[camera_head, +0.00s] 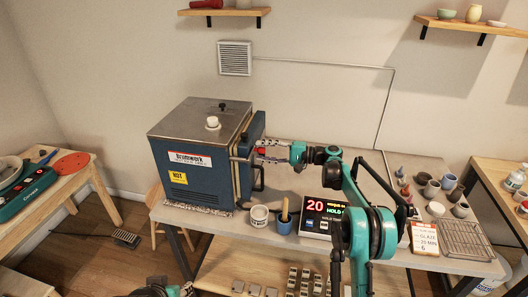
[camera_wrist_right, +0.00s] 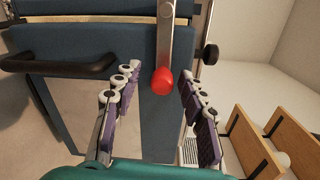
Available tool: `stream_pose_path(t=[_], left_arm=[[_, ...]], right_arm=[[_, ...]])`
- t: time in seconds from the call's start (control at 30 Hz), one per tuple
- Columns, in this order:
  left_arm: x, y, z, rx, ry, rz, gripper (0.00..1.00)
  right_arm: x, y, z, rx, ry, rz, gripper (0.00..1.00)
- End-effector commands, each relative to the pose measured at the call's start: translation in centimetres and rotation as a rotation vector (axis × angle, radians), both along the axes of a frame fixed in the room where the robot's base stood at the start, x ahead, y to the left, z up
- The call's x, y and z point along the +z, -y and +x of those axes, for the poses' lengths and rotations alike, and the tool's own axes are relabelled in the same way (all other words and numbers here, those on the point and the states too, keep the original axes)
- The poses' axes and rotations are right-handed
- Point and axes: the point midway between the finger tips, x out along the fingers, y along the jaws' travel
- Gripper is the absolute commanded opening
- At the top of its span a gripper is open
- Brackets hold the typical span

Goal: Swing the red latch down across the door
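The blue kiln (camera_head: 190,165) stands on the left part of the grey table. Its door (camera_head: 250,150) is the blue slab on its right side; a dark bar handle (camera_wrist_right: 60,65) shows on it in the right wrist view. The latch is a metal bar (camera_wrist_right: 166,35) ending in a red knob (camera_wrist_right: 162,81). My right gripper (camera_head: 262,151) is at the door edge, open, its fingers on either side of the knob with gaps, as the right wrist view shows (camera_wrist_right: 156,78). The knob is partly hidden in the head view. My left gripper (camera_head: 186,290) barely shows at the bottom edge.
Several pots (camera_head: 440,190) and a wire rack (camera_head: 466,241) are at the right. A wall vent (camera_head: 235,58) is behind.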

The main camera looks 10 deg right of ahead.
Motion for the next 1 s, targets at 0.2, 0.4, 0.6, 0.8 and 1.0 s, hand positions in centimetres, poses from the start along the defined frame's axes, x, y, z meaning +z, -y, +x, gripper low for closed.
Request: stream_pose_path(t=[0.2, 0.4, 0.6, 0.8, 1.0], left_arm=[[0.0, 0.0, 0.0, 0.0, 0.0, 0.0, 0.4], [0.0, 0.0, 0.0, 0.0, 0.0, 0.0, 0.4], [0.0, 0.0, 0.0, 0.0, 0.0, 0.0, 0.4], [0.0, 0.0, 0.0, 0.0, 0.0, 0.0, 0.4], [0.0, 0.0, 0.0, 0.0, 0.0, 0.0, 0.4]], right_arm=[[0.1, 0.2, 0.0, -0.001, 0.0, 0.001, 0.41], [0.2, 2.9, -0.8, -0.003, 0.001, 0.001, 0.41], [0.4, 7.2, -2.2, -0.003, 0.0, 0.0, 0.41], [0.5, 10.3, -3.2, -0.002, 0.0, 0.001, 0.41], [0.6, 11.4, -3.6, 0.0, 0.0, 0.0, 0.41]])
